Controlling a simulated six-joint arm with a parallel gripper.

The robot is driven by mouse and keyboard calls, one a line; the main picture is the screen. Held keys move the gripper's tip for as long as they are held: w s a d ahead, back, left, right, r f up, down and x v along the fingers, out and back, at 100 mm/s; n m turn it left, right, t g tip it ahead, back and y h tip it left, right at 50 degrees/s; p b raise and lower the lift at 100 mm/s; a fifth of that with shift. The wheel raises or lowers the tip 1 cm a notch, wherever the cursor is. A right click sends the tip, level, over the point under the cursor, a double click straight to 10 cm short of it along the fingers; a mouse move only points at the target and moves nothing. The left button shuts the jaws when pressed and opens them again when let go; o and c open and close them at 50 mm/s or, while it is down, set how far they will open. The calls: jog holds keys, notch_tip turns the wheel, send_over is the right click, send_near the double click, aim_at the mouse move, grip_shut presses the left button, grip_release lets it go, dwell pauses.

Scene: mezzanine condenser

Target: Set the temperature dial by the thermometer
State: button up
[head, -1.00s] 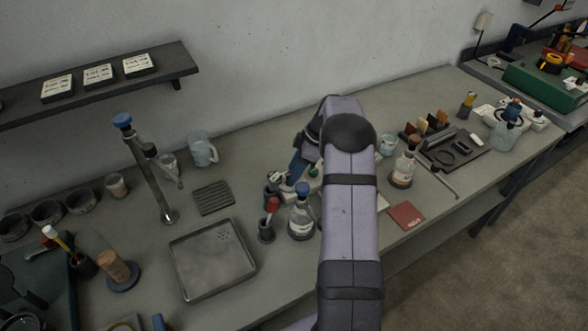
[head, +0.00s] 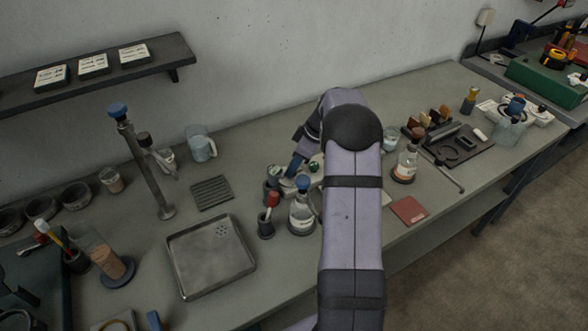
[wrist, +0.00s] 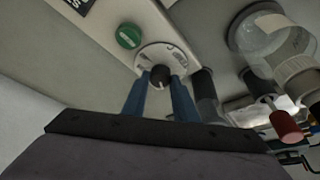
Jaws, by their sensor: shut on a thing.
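In the wrist view, a small black dial knob (wrist: 160,76) sits on a round pale scale plate (wrist: 168,57) with printed marks. My gripper (wrist: 160,84) has its two blue fingers on either side of the knob and is shut on it. A green round button (wrist: 129,36) is beside the scale plate on the same pale housing (wrist: 105,50). In the head view, my gripper (head: 290,178) reaches down at the middle of the bench, and my arm hides most of the housing. I cannot make out a thermometer or its reading.
A flask with a blue stopper (head: 301,212) and a holder with a red-tipped tool (head: 267,224) stand close to my gripper. A metal tray (head: 183,284) lies to the left, and a red booklet (head: 408,210) to the right.

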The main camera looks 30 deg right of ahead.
jog(key=m+t+h+b, duration=0.1)
jog(key=m+b, duration=0.1)
jog(key=m, duration=0.1)
jog(key=shift+s+a+f+m, duration=0.1)
jog(key=shift+m, duration=0.3)
jog(key=m+h+b, duration=0.1)
jog(key=m, duration=0.1)
jog(key=shift+a+m, duration=0.1)
jog(key=shift+m, duration=0.2)
jog(key=m, duration=0.1)
jog(key=m+h+p, duration=0.1)
jog(key=shift+a+r+m, duration=0.15)
jog(key=shift+r+m, duration=0.1)
jog(key=shift+m, duration=0.05)
jog(key=shift+m+h+p, duration=0.9)
jog(key=shift+m, duration=1)
jog(key=shift+f, duration=0.1)
jog(key=o, duration=1.1)
jog(key=shift+c, duration=0.2)
